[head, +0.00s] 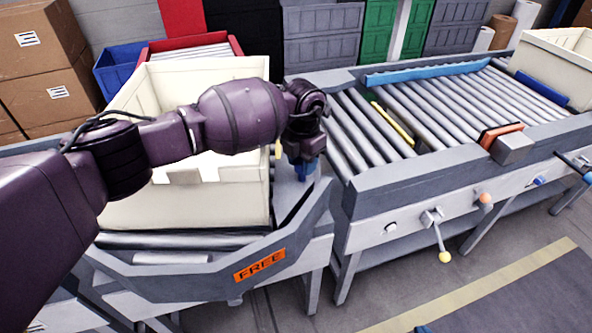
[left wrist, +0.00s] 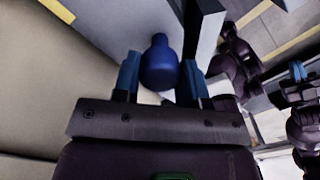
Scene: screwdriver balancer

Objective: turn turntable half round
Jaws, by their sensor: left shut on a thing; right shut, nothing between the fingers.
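A cream crate (head: 185,215) stands on the turntable's rollers (head: 170,258) at the left in the head view. The grey turntable frame (head: 200,278) carries an orange label reading FREE. My left gripper (head: 304,170) points down at the crate's right, by the gap to the roller conveyor. In the left wrist view, my left gripper (left wrist: 160,80) has its blue fingers on either side of a blue knob (left wrist: 158,62) and is shut on it. The knob's lower part is hidden. My right gripper (left wrist: 298,72) shows small at the right of the left wrist view, away from the turntable, shut and empty.
My left arm crosses in front of the near crate.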

